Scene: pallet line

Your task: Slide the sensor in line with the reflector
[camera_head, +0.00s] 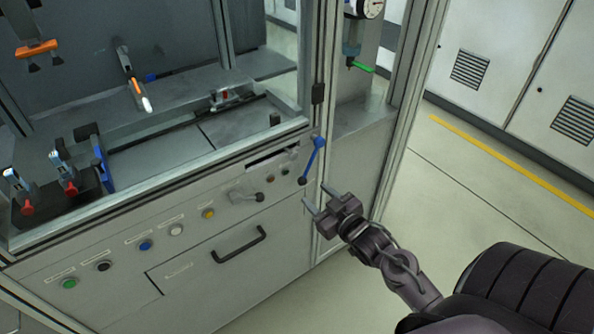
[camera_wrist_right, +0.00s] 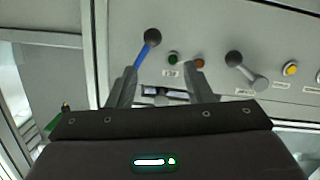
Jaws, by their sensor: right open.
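My right gripper (camera_head: 316,197) is open and empty, in front of the machine's front panel at the right corner. In the right wrist view its two fingers (camera_wrist_right: 163,84) stand apart, with panel lamps and a slot visible between and beyond them. A small block with a red part (camera_head: 226,97) sits by a dark rail on the machine bed; I cannot tell if it is the sensor. A tilted orange-and-white-tipped device (camera_head: 136,84) stands further left on the bed. I cannot make out which part is the reflector. My left gripper is not in view.
A blue lever (camera_head: 314,160) with a dark knob is just above the right gripper; it also shows in the wrist view (camera_wrist_right: 141,67). A grey lever (camera_head: 246,197) and several buttons line the panel. Red-tipped clamps (camera_head: 68,178) stand at left. The floor at right is open.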

